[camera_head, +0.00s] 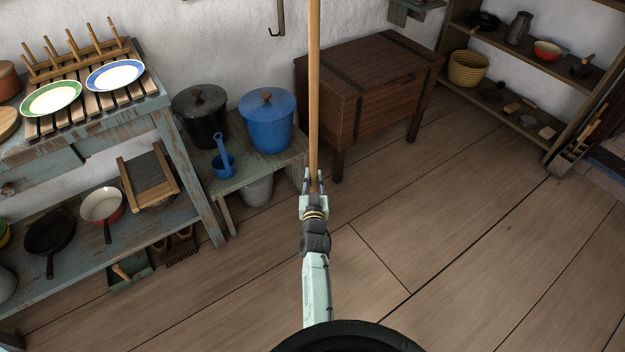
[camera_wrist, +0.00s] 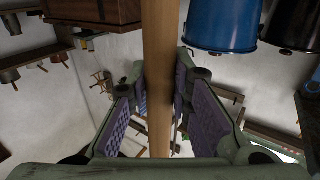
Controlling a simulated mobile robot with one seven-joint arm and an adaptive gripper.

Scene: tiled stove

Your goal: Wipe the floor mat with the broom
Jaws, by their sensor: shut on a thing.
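The broom's light wooden handle (camera_head: 314,90) stands nearly upright in the middle of the head view and runs out of the top of the picture. My gripper (camera_head: 313,184) is shut around this handle. In the wrist view the handle (camera_wrist: 158,40) passes between the two finger pads of my gripper (camera_wrist: 160,85). The broom's head is not visible in either view. No floor mat can be made out with certainty; a bluish patch at the right edge is too cut off to tell.
A worn bench (camera_head: 205,215) with plates and pans stands left. A black pot (camera_head: 200,118) and blue pot (camera_head: 266,125) stand on a low stand by a wooden chest (camera_head: 365,85). Shelves (camera_head: 560,60) stand back right. The plank floor (camera_head: 440,215) is clear at centre right.

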